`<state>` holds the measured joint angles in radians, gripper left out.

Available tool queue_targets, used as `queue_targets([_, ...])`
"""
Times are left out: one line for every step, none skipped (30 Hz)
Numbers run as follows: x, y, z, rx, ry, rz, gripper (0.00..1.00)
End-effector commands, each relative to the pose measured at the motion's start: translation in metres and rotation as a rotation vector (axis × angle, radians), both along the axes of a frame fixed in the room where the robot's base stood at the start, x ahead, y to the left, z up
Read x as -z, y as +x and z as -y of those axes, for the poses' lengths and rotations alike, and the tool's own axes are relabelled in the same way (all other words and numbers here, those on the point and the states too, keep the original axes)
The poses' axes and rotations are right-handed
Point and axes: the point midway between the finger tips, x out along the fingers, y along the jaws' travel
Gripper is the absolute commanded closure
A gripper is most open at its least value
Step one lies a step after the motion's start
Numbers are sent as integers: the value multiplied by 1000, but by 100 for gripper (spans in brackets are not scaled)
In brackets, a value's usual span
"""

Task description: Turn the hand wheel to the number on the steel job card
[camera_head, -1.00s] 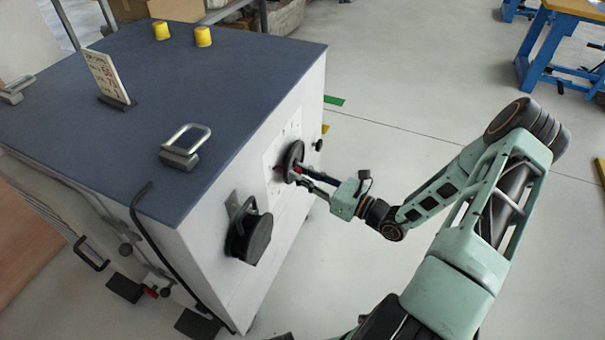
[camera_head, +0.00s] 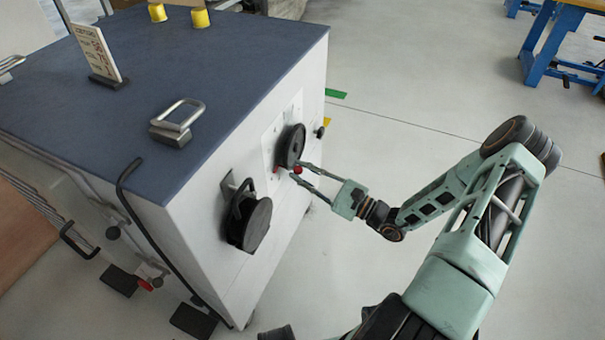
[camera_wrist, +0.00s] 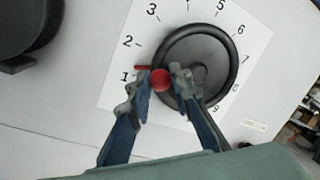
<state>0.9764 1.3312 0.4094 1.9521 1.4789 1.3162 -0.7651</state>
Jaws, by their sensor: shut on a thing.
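The hand wheel (camera_head: 290,146) is a black disc on the white cabinet side. In the wrist view the wheel (camera_wrist: 205,60) sits over a white dial plate (camera_wrist: 118,90) with black numbers around it. A round red knob (camera_wrist: 161,79) is at the wheel's lower-left rim, and a red pointer (camera_wrist: 142,68) beside it lies near the 1, on the side towards the 2. My gripper (camera_wrist: 161,74) has its fingers on either side of the knob, shut on it. The job card (camera_head: 97,50) stands on the cabinet top; its writing is too small to read.
A second black round part (camera_head: 249,222) sticks out of the cabinet side, left of the wheel. A small black knob (camera_head: 320,132) is to its right. A metal handle (camera_head: 177,122) and two yellow caps (camera_head: 200,17) are on the blue cabinet top.

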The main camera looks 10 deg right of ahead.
Motion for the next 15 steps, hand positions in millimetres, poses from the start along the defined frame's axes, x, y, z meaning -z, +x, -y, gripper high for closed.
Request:
queue_targets([5, 0, 1, 1, -18, 21, 100])
queue_targets([6, 0, 2, 0, -27, 33, 100])
queue_targets([7, 1, 2, 1, -38, 48, 100])
queue_targets([8, 1, 2, 0, -46, 58, 100])
queue_targets([8, 1, 2, 1, -53, 68, 100])
queue_targets([9, 2, 3, 1, -61, 80, 100])
queue_targets([9, 2, 3, 1, -66, 87, 100])
queue_targets([10, 2, 3, 1, -72, 94, 100])
queue_targets([10, 2, 3, 1, -78, 103, 100])
queue_targets([10, 2, 3, 0, -82, 107, 100])
queue_targets([10, 2, 3, 0, -84, 111, 100])
queue_targets([11, 3, 3, 0, -88, 116, 100])
queue_targets([11, 3, 3, 0, -90, 118, 100])
queue_targets([11, 3, 3, 0, -90, 120, 100])
queue_targets([11, 3, 3, 1, -92, 123, 100])
